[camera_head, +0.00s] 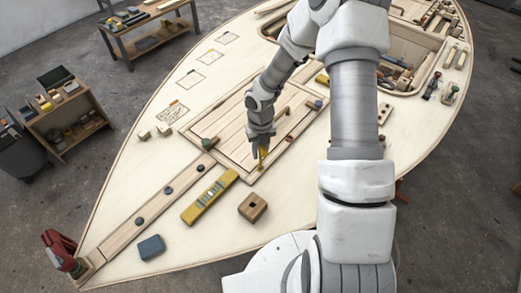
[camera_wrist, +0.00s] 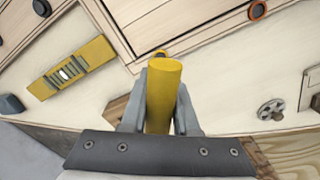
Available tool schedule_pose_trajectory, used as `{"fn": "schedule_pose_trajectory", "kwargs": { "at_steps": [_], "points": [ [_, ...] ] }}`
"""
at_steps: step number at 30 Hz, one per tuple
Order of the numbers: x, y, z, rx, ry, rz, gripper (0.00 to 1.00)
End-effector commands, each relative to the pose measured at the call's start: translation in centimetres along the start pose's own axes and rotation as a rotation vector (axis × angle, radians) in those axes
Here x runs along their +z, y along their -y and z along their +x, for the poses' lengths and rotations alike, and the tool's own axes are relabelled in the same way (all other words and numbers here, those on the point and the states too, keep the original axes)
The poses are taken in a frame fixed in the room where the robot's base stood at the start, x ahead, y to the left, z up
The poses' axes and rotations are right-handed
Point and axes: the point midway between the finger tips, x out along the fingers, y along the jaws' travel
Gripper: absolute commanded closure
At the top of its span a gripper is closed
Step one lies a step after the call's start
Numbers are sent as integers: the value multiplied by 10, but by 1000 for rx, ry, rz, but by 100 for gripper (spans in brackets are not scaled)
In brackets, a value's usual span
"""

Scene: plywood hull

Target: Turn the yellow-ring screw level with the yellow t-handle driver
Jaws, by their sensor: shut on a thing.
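My gripper (camera_head: 262,140) is shut on the yellow t-handle driver (camera_head: 263,157), above the near right edge of the framed wooden hatch panel. In the wrist view the driver's yellow handle (camera_wrist: 163,95) stands between the two grey fingers of my gripper (camera_wrist: 162,98). A small yellow ring (camera_wrist: 160,53) shows just beyond the top of the handle; it looks like the yellow-ring screw, mostly hidden behind the driver. I cannot tell whether the driver's tip sits in the screw. The screw's height is hidden too.
A yellow spirit level (camera_head: 210,196) and a wooden block (camera_head: 253,207) lie on the pale deck near the panel. An orange-ringed screw (camera_wrist: 258,10) shows in the wrist view.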

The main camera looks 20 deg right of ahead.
Motion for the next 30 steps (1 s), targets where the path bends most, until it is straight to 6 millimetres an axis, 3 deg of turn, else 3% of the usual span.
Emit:
{"fn": "schedule_pose_trajectory", "kwargs": {
  "at_steps": [7, 24, 30],
  "points": [
    [0, 0, 9, 0, 1, 1, 100],
    [0, 0, 8, 0, 0, 7, 100],
    [0, 0, 10, -1, 1, 203, 100]
  ]
}}
